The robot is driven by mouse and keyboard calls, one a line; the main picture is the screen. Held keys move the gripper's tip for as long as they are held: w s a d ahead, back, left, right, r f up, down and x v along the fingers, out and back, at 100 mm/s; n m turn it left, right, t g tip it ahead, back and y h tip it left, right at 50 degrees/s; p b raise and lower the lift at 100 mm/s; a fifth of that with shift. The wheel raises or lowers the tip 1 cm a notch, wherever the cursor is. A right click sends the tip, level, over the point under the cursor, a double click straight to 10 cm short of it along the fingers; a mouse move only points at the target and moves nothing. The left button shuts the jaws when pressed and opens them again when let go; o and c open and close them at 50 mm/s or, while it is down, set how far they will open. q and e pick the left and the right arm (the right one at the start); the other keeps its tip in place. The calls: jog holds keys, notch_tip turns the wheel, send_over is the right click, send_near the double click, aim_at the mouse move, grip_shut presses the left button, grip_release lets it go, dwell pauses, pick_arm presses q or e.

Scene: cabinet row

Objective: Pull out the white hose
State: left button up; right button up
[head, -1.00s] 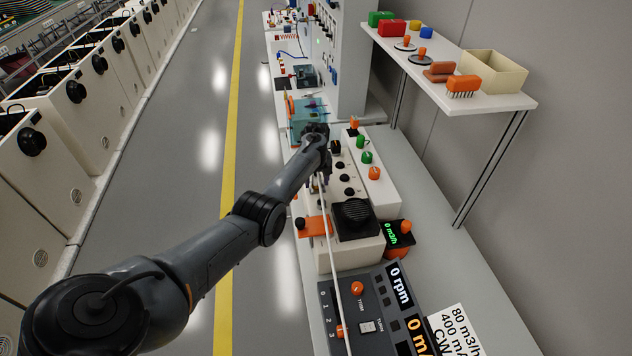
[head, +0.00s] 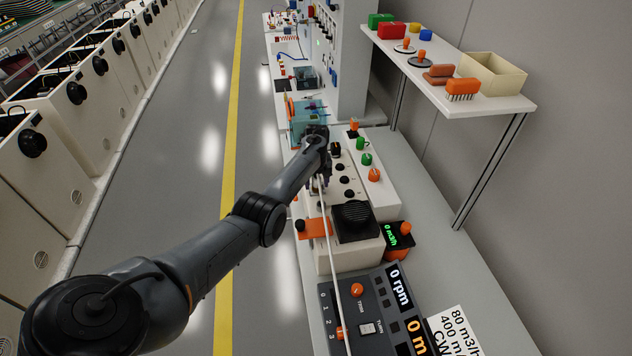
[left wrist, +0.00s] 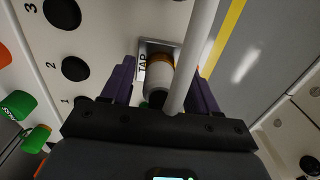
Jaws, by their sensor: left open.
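The white hose (head: 333,265) runs in the head view from under my left gripper (head: 318,184) down across the bench equipment to the bottom edge. In the left wrist view the hose (left wrist: 198,45) crosses in front of a plate marked TAP (left wrist: 142,64). A brass-coloured collar with a pale fitting (left wrist: 158,78) stands at that plate. My left gripper (left wrist: 163,66) is open, its purple fingers on either side of the fitting and the hose. Whether a finger touches either is unclear. The hose's near end is hidden by the gripper. My right gripper is out of view.
A beige panel with numbered black holes (left wrist: 75,68) lies beside the tap. A dark control box (head: 375,310) and a black-grilled unit (head: 356,214) stand nearby on the bench. A shelf (head: 505,101) overhangs at right. The floor aisle at left is clear.

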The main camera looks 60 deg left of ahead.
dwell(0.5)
pick_arm(q)
grip_shut()
dwell(0.4)
jog(key=shift+r+p, duration=0.25)
jog(key=shift+p, duration=0.15)
jog(key=shift+r+p, duration=0.3)
jog(key=shift+p, duration=0.05)
jog(key=shift+r+p, duration=1.7)
jog(key=shift+p, duration=0.1)
jog(key=shift+r+p, duration=0.8)
jog(key=shift+p, duration=0.1)
